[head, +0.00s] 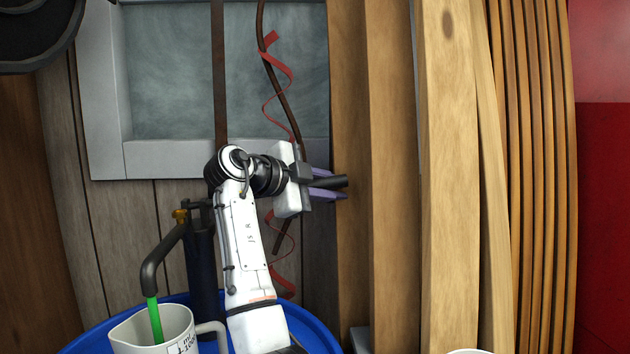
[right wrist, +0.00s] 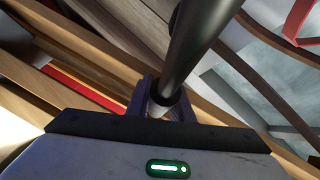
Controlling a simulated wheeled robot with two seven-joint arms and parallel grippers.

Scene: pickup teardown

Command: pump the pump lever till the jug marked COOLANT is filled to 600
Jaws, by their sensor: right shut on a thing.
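My right gripper (head: 322,184) is shut on the dark pump lever (head: 333,182), near the lever's right end. The right wrist view shows the black lever (right wrist: 196,45) running between the gripper's fingers (right wrist: 162,105). The pump's dark spout (head: 163,257) curves down at the left, and a green stream (head: 155,320) runs from it into a white jug (head: 128,335). The jug stands under the spout at the bottom edge, partly cut off. Part of its scale shows on its side; its name and the liquid level are hidden. My left gripper is not in view.
A blue drum (head: 318,332) stands below the pump. A framed window pane (head: 180,70), a red ribbon (head: 278,60) and a brown cable (head: 262,25) are behind. Upright wooden boards (head: 450,180) stand close to the right of my right gripper. Another white rim (head: 470,351) shows at the bottom.

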